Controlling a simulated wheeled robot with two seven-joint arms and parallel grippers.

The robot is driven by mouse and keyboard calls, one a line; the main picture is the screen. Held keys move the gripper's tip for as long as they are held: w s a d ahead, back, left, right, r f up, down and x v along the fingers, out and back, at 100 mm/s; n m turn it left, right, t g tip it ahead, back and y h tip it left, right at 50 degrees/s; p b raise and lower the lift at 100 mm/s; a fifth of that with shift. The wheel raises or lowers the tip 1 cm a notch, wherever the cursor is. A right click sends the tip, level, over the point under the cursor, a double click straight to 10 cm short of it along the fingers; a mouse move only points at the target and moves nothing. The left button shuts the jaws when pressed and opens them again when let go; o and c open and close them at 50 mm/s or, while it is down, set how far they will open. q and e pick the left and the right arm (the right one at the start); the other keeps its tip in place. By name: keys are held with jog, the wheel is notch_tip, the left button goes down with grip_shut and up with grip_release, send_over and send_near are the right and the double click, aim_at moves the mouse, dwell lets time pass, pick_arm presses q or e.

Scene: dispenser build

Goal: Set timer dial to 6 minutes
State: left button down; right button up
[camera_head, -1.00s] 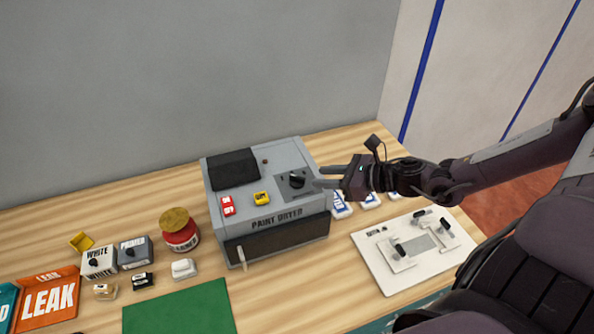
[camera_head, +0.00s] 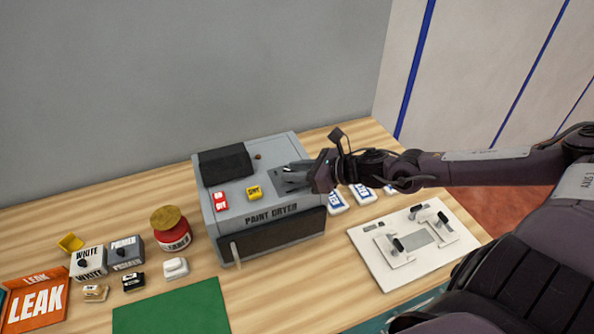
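The paint dryer (camera_head: 270,211) is a grey box with a dark front door, standing on the wooden table. On its top are a black panel, a red switch (camera_head: 221,201), a yellow button (camera_head: 254,192) and a dark dial plate (camera_head: 277,178) at the right. My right gripper (camera_head: 290,176) reaches in from the right, its fingers over the dial plate. The black timer dial is hidden behind the fingers, so its setting cannot be read. I cannot tell whether the fingers are closed on it. My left gripper is not in view.
A white plate with black handles (camera_head: 415,243) lies to the right of the dryer, with several white-and-blue packs behind it. A red jar (camera_head: 172,232), white and primer boxes (camera_head: 88,262), a green mat (camera_head: 175,308) and a LEAK sign (camera_head: 37,302) are on the left.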

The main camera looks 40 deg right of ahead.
grip_shut()
